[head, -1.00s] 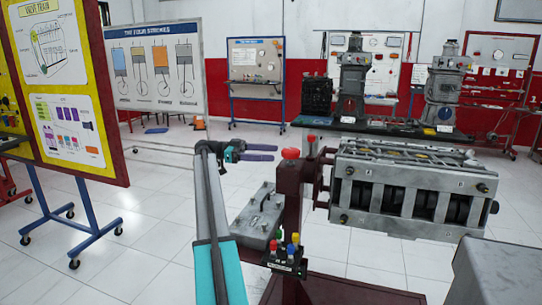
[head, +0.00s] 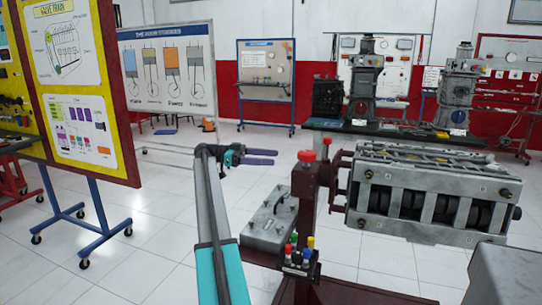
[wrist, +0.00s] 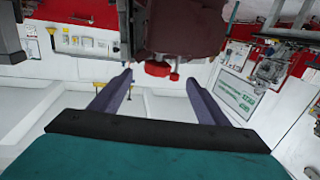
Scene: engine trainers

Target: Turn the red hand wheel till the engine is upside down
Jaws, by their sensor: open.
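The engine block (head: 430,171) is a grey, open-sided block held on the right of a dark red stand (head: 305,205). A red round part, which looks like the hand wheel (head: 307,156), sits on top of the stand, with a smaller red knob beside it. My gripper (head: 276,157) is open and empty, with purple fingers pointing right toward the wheel and a gap between them. In the wrist view the red wheel (wrist: 158,68) shows beyond and between the fingertips (wrist: 160,78), apart from them. The wheel's far side is hidden.
A grey metal box (head: 270,222) and a small panel of coloured knobs (head: 299,258) are near the stand. A yellow poster board (head: 80,90) on a blue wheeled frame stands at the left. Two engine displays (head: 368,85) stand on a black bench behind.

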